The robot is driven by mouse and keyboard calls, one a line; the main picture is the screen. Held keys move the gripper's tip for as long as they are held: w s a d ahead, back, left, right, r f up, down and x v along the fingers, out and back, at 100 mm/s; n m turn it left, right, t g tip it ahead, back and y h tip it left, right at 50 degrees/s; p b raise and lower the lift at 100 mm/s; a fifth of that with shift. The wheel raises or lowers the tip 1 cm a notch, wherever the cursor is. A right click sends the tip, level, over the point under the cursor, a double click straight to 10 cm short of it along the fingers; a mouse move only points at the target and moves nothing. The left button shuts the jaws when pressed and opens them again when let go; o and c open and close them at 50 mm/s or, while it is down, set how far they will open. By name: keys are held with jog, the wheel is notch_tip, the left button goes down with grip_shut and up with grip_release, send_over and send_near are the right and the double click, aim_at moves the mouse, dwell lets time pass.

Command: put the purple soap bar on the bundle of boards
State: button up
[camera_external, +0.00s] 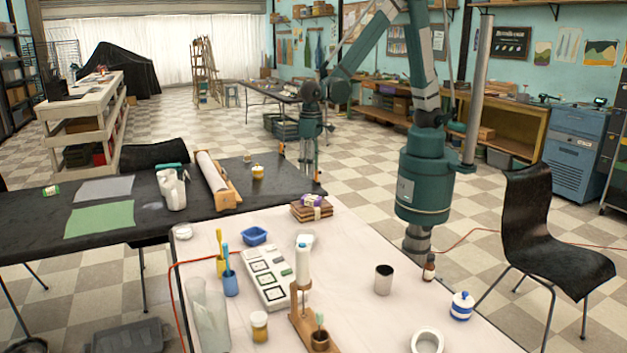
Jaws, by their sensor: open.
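A small purple bar with a pale label band (317,201), seemingly the purple soap bar, lies on top of the bundle of boards (311,213). The bundle is a low stack of brown boards near the back edge of the pale table. My gripper (309,172) points down with its fingers apart and nothing seen between them. In the picture it is just above the bar, with a gap between the fingertips and the bar. I cannot tell how far it is from the bar in depth.
A black table (150,215) adjoins at left.

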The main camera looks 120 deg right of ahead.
dwell(0.4)
jog(key=s+d+r+n+t, duration=0.3)
jog(key=s+r+n+t, duration=0.4)
jog(key=s+r, duration=1.2)
jog(key=s+n, duration=0.2)
jog(key=s, duration=0.1)
jog(key=shift+s+r, duration=0.15)
jog(key=shift+r, duration=0.1)
